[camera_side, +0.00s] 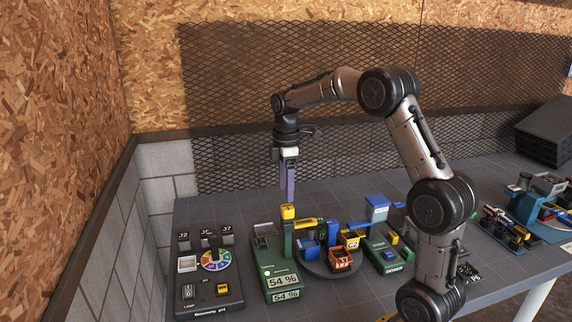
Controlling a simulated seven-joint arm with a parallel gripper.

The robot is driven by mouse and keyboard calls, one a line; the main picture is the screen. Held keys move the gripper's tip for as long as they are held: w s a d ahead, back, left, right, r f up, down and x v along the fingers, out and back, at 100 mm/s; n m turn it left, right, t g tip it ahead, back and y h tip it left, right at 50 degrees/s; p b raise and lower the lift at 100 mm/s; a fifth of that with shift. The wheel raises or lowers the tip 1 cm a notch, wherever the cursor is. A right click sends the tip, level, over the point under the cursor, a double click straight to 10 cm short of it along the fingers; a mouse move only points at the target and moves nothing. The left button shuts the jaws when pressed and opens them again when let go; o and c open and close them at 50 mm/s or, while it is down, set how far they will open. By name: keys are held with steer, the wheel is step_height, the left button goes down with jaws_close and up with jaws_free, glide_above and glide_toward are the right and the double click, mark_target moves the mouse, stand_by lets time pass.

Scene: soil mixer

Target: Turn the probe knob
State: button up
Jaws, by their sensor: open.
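My gripper (288,196) points straight down, open and empty, with purple fingers seen almost edge-on. It is just above a yellow block (288,212) on top of a dark green post. A small gap seems to show between fingertips and block. No part is clearly labelled as the probe knob; I cannot tell whether this yellow block is it. The post stands at the green unit (268,257), which has two displays reading 54 %. A yellow arm reaches right from near the post.
Dark trays (545,132) are stacked at far right. A mesh wall (230,80) stands behind the table.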

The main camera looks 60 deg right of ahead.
mark_target(285, 208)
step_height(285, 208, up, 8)
steer(key=shift+f, duration=0.2)
stand_by(0.3)
steer(key=s+a+r+t, duration=0.2)
steer(key=s+a+r, duration=0.2)
steer(key=s+a, duration=0.25)
steer(key=s+a+r+t, duration=0.1)
steer(key=s+a+r, duration=0.35)
steer(key=a, duration=0.35)
steer(key=s+a+f+m+t, duration=0.2)
steer(key=s+a+f+m, duration=0.2)
steer(key=s+f+m, duration=0.5)
steer(key=shift+s+a+f+t, duration=0.25)
steer(key=shift+s+f+t, duration=0.05)
steer(key=shift+s+f, duration=0.9)
